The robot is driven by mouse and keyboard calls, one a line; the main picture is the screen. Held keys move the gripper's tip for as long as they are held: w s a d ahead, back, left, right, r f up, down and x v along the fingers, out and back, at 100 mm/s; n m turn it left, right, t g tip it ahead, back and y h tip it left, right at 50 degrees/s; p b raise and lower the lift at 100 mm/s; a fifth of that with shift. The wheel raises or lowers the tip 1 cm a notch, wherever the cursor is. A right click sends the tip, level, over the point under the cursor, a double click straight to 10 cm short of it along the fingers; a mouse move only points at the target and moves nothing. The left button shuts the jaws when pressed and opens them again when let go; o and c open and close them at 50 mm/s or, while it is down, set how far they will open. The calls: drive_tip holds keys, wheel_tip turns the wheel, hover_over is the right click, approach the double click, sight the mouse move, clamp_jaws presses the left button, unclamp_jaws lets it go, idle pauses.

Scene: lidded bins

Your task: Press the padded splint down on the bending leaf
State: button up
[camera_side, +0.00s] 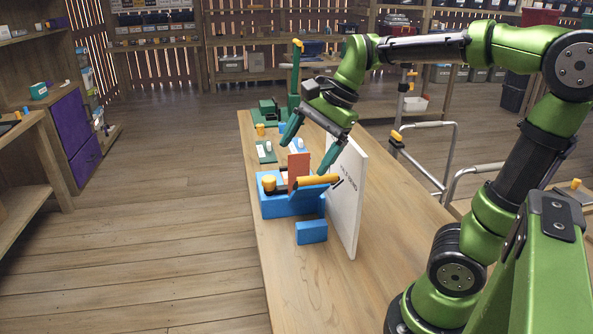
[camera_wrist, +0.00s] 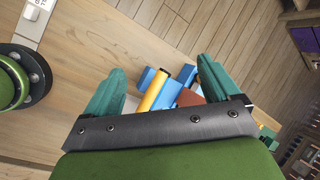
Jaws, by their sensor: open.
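A blue bending fixture (camera_side: 285,207) stands on the wooden table. Its tilted blue leaf (camera_side: 309,194) carries an orange padded roll (camera_side: 318,180), which looks like the padded splint. In the wrist view the roll (camera_wrist: 154,91) lies diagonally along blue parts between my fingers. A rust-red plate (camera_side: 299,170) stands upright beside the roll; part of it shows in the wrist view (camera_wrist: 189,97). My gripper (camera_side: 310,149) is open and empty above the fixture, its green fingers wide apart and pointing down. I cannot tell whether a finger touches the plate or leaf.
A white upright panel (camera_side: 345,205) with lettering stands close along the fixture's right side. An orange knob (camera_side: 269,183) sits on the fixture's left part. A loose blue block (camera_side: 311,232) lies in front. Green fixtures (camera_side: 268,109) stand behind. The near tabletop is clear.

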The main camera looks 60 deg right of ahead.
drive_tip(key=w+d+m+g, duration=0.2)
drive_tip(key=w+d+m, duration=0.4)
drive_tip(key=d+m, duration=0.55)
drive_tip(key=r+m+g+h, duration=0.1)
drive_tip(key=m+g+h, duration=0.15)
drive_tip(key=m, duration=1.25)
hover_over(299, 170)
drive_tip(key=shift+m+h, duration=0.25)
drive_tip(key=shift+h, duration=0.2)
wheel_tip(299, 170, down, 16)
drive_tip(key=shift+d+f, duration=0.1)
drive_tip(key=shift+f, duration=0.15)
